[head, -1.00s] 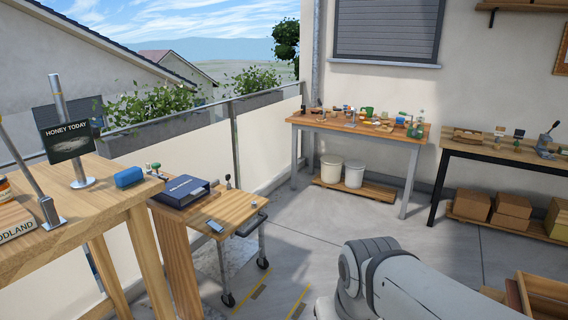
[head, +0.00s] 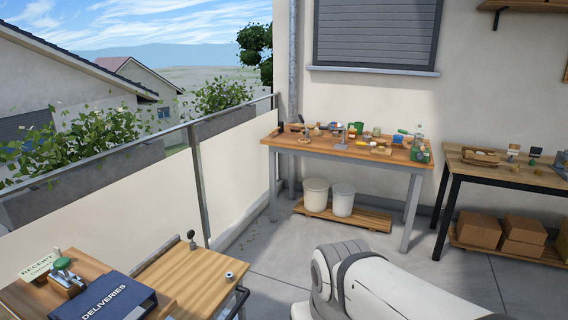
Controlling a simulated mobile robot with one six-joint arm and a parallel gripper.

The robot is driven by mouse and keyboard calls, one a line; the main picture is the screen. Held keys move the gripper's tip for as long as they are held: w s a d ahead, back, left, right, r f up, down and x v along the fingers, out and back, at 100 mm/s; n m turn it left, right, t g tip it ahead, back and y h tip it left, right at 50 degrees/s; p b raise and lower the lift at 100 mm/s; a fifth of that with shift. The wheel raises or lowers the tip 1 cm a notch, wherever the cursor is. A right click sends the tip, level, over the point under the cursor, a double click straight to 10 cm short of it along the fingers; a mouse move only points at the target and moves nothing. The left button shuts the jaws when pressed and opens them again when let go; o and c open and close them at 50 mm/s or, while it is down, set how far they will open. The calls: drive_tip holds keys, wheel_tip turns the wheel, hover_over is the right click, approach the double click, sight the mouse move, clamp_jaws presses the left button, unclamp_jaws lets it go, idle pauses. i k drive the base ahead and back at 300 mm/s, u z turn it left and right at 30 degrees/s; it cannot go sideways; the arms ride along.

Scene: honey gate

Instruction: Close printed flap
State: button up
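A dark blue box (head: 85,284) lies on the wooden top at the lower left of the head view. A panel of it bears white print reading "DELIVERIES" (head: 104,298). The lower part of the box is cut off by the frame's edge. I cannot tell whether this printed panel is the flap, or whether it stands open or shut. My gripper is not in view. Only a white and grey part of my arm shows at the bottom right, well apart from the box.
A cluttered workbench (head: 345,150) stands against the back wall, with buckets below.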

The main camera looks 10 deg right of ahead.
sight(492, 159)
drive_tip(key=z, duration=2.05)
drive_tip(key=i, duration=3.25)
drive_tip(key=u, duration=0.35)
